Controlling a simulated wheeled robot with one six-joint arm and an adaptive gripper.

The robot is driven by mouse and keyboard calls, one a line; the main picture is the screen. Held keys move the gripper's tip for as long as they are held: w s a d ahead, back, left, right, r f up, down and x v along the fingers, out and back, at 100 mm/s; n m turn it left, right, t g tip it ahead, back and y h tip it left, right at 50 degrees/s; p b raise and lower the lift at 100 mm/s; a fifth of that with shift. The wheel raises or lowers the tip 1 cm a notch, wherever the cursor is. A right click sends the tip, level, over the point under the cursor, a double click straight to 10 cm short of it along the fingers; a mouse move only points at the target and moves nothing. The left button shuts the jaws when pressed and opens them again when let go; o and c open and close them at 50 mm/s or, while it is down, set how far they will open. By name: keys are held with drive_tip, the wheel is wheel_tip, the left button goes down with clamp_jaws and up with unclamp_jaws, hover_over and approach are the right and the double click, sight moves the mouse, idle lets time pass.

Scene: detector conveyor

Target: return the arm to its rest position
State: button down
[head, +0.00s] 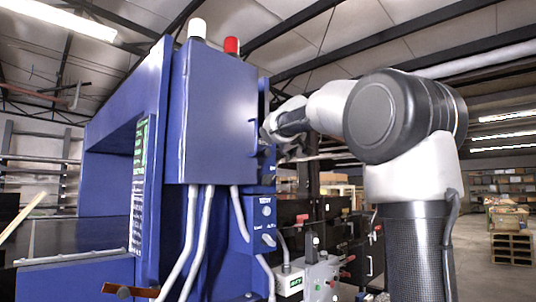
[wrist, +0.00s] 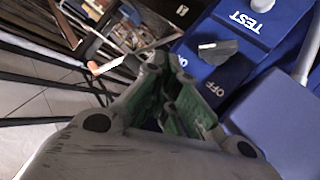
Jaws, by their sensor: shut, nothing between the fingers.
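My arm rises at the right of the head view and bends left towards the blue detector cabinet (head: 222,110). My gripper (head: 270,135) is beside the cabinet's right edge, partly hard to make out against its handle. In the wrist view my gripper (wrist: 160,62) is shut, with green inner pads, and holds nothing. A blue panel (wrist: 255,55) marked TEST and OFF lies to the right of the fingers, with a dark knob (wrist: 217,51) on it. The knob is apart from the fingers in the picture. The panel also shows below the cabinet in the head view (head: 265,207).
White conduits (head: 200,240) run down from the cabinet. A white lamp (head: 197,28) and a red lamp (head: 232,46) stand on top. The conveyor tunnel opens at left. A small grey box with fittings (head: 318,278) sits low in front of my arm. Pallets (head: 511,247) stand far right.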

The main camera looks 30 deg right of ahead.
drive_tip(key=s+a+f+g+y, duration=0.1)
drive_tip(key=s+f+g, duration=0.3)
drive_tip(key=f, duration=0.6)
drive_tip(key=s+f+g+y, duration=0.1)
drive_tip(key=s+f, duration=0.4)
drive_tip(key=f, duration=0.5)
drive_tip(key=s+a+f+g+y, duration=0.1)
drive_tip(key=s+a+f, duration=0.2)
drive_tip(key=s+f, duration=0.4)
drive_tip(key=s+a+f+g+y, duration=0.1)
drive_tip(key=s+a+f, duration=0.2)
drive_tip(key=s, duration=0.9)
drive_tip(key=s+a+f+g+y, duration=0.1)
drive_tip(key=s+a+f+g, duration=0.1)
drive_tip(key=s+f, duration=0.8)
drive_tip(key=shift+s+a+f+m+y, duration=0.2)
drive_tip(key=shift+a+f+m+y, duration=0.15)
drive_tip(key=shift+a, duration=0.3)
